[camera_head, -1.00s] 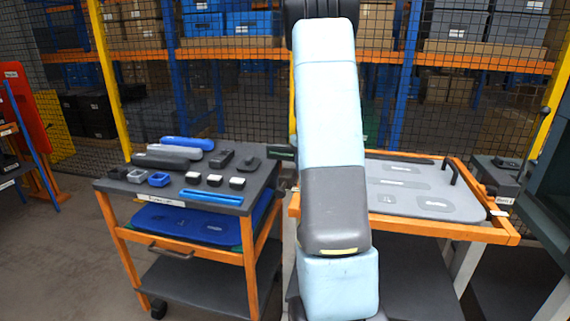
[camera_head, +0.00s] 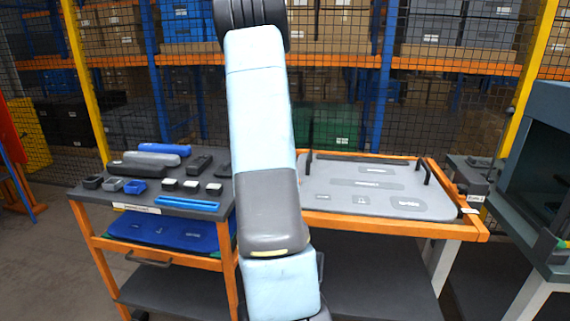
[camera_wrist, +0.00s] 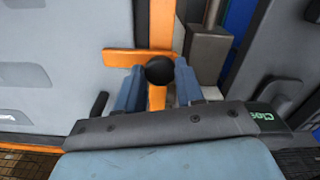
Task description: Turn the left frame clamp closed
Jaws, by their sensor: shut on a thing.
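In the wrist view my gripper (camera_wrist: 158,88) has its two blue-grey fingers on either side of a round black knob (camera_wrist: 160,70) and is shut on it. The knob sits over an orange bar (camera_wrist: 125,58) of the frame. A dark part with green lettering starting "Clos" (camera_wrist: 262,116) shows right of the gripper. The rest of the left clamp is hidden under the gripper. In the head view my arm covers the left end of the orange frame (camera_head: 335,220), so neither gripper nor left clamp shows there. The grey panel (camera_head: 330,186) lies in the frame.
A cart (camera_head: 150,210) with small blocks and blue parts stands left of my arm. A dark green-grey cabinet (camera_head: 545,150) stands at right. Mesh fence and shelving close off the back.

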